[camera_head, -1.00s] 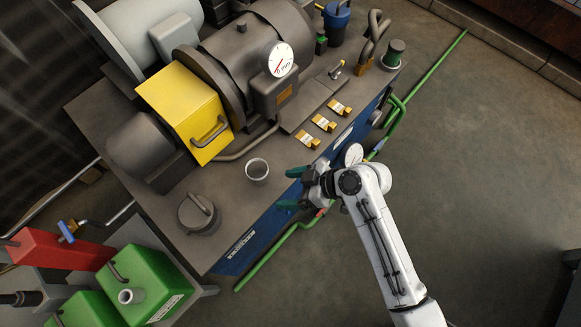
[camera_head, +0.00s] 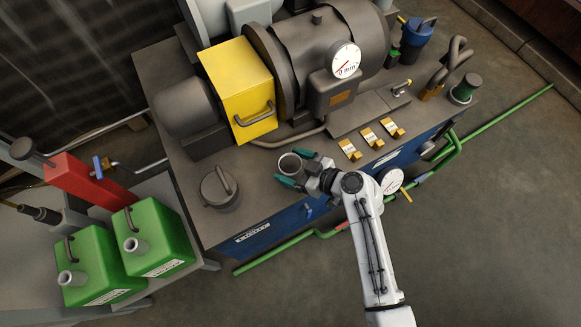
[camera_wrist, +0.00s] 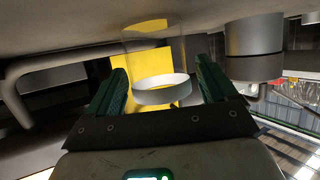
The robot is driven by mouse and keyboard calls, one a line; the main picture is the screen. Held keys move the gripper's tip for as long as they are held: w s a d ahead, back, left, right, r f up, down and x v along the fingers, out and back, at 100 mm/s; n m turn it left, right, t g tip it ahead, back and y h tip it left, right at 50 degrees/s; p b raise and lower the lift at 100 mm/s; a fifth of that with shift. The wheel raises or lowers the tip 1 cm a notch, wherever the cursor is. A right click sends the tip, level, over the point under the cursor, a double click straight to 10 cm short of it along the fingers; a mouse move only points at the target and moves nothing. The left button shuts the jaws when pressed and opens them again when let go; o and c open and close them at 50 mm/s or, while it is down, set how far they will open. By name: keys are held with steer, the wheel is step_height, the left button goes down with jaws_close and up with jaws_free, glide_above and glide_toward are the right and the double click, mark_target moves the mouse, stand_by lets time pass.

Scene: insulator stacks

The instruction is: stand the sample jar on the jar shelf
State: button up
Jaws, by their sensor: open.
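The sample jar (camera_head: 290,163) looks like a small clear cup with a pale rim and stands on the machine bench in front of the yellow box. My gripper (camera_head: 296,168) is open at the bench's front edge, with its green fingers on either side of the jar. In the wrist view, which looks upside down, the clear jar (camera_wrist: 161,89) with a white band shows between the two fingers. Gaps show beside the band, and I cannot tell whether either finger touches it. I cannot make out the jar shelf in these views.
A dark lidded pot (camera_head: 218,190) stands left of the jar. The yellow box (camera_head: 240,90) and a grey pipe (camera_head: 290,138) lie behind it. Brass tags (camera_head: 370,138) sit to the right. Green cans (camera_head: 152,240) stand at lower left.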

steer(key=shift+x, duration=1.25)
steer(key=shift+c, duration=0.5)
steer(key=c, duration=1)
steer(key=shift+r, duration=0.1)
